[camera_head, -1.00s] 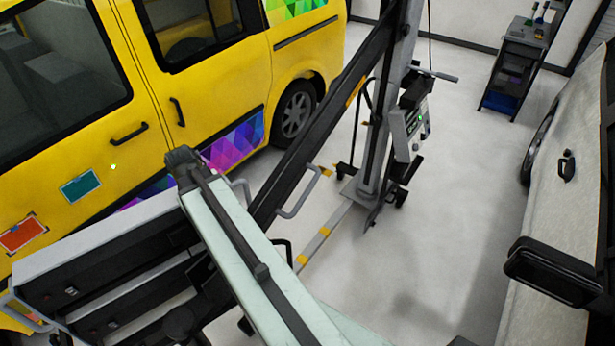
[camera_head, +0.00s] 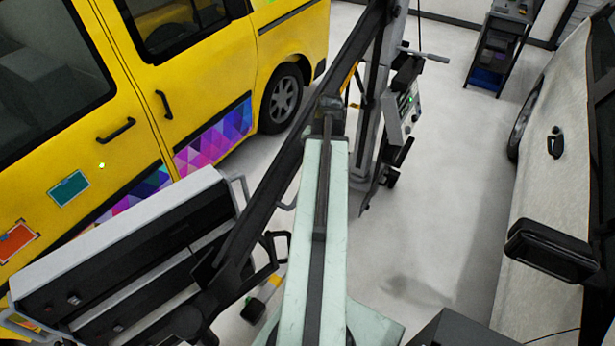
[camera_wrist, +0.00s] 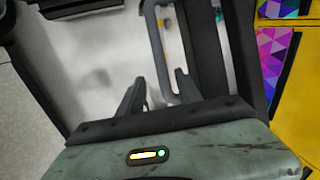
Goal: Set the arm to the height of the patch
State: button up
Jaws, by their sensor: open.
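The yellow van's side carries a teal patch (camera_head: 68,189) and a red-orange patch (camera_head: 15,243). A grey loop handle (camera_wrist: 160,50) on that arm shows in the wrist view. My gripper (camera_wrist: 158,92) is open, its fingers to either side of the handle's lower end in the picture; contact cannot be told. My gripper is hidden in the head view.
The stand's column (camera_head: 372,110) carries a control box (camera_head: 402,112). A white vehicle (camera_head: 560,190) with a black mirror (camera_head: 552,250) stands at right. A dark cart (camera_head: 500,50) is at the back. Open floor (camera_head: 450,190) lies between column and white vehicle.

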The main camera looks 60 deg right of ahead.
jog(key=f+b, duration=0.2)
jog(key=w+f+b, duration=0.1)
jog(key=f+b, duration=0.4)
jog(key=shift+w+a+f+b, duration=0.1)
jog(key=shift+w+f+b, duration=0.2)
jog(key=shift+w+f, duration=0.1)
jog(key=shift+r, duration=0.1)
grip_shut()
dwell(0.9)
